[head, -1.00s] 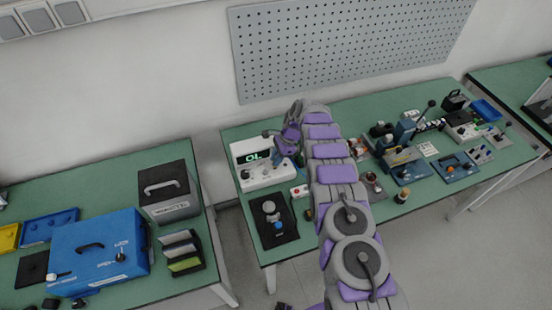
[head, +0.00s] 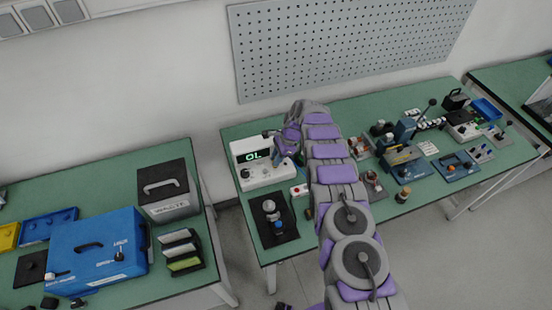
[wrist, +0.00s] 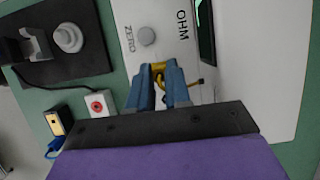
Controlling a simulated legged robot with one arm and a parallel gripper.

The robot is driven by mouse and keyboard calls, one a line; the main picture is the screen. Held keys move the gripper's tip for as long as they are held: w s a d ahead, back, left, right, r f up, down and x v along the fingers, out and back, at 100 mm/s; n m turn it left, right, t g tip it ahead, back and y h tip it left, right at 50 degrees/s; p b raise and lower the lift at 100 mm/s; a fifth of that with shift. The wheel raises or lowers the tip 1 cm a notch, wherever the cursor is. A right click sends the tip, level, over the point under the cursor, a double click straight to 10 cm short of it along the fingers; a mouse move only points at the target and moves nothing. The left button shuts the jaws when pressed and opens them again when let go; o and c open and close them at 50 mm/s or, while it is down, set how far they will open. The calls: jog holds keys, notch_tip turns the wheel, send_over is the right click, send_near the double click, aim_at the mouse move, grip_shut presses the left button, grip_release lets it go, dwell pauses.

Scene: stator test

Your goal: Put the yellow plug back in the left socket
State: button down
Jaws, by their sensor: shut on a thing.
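The yellow plug (wrist: 158,68) shows in the wrist view between the tips of my gripper's blue fingers (wrist: 161,82). The fingers are shut on it, and a thin yellow and dark lead (wrist: 195,82) shows just right of them. The plug lies close against the white meter (wrist: 158,15), which is marked OHM and ZERO. In the head view my gripper (head: 285,148) is at the right end of the same meter (head: 262,178), whose green display reads OL. I cannot make out the left socket or whether the plug's tip touches it; the fingers and plug cover that spot.
A white block with a red button (wrist: 97,104) and a yellow-faced block with a blue wire (wrist: 57,123) lie near the meter. A black plate with a knobbed fixture (head: 270,222) stands in front of it. Several devices fill the bench to the right.

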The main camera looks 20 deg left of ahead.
jog(key=shift+f+b, duration=0.35)
jog(key=shift+f, duration=0.15)
dwell(0.3)
jog(key=c, duration=1)
grip_release()
jog(key=v, duration=0.8)
jog(key=p+v, duration=0.1)
jog(key=v, duration=0.8)
jog(key=shift+w+r, duration=0.1)
jog(key=shift+w, duration=0.15)
jog(key=shift+d, duration=0.1)
